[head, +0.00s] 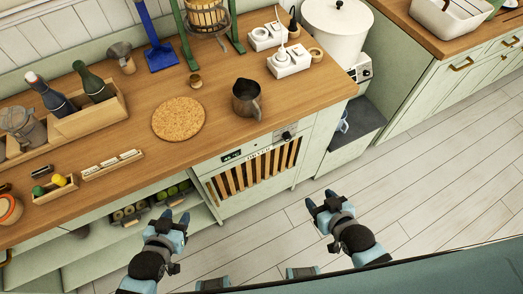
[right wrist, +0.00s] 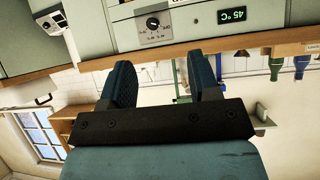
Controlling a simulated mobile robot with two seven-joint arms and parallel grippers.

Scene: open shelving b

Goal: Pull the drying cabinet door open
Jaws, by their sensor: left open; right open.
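The drying cabinet (head: 262,165) is built in under the wooden counter. Its door (head: 254,178) has vertical wooden slats and looks shut. A control panel with a small display and a knob (head: 287,136) sits above the door. In the right wrist view the panel appears upside down, with the knob (right wrist: 153,23) and a display (right wrist: 232,15) reading 45°C. My left gripper (head: 175,219) is open and empty, in front of the open shelves left of the door. My right gripper (head: 328,201) is open and empty, right of the door and apart from it. It also shows in the right wrist view (right wrist: 160,75).
The counter (head: 140,160) carries a cork mat (head: 179,119), a metal jug (head: 246,98), a bottle crate (head: 90,117) and white sockets (head: 289,60). A white drum (head: 337,30) stands behind the right end. The plank floor (head: 440,165) to the right is clear.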

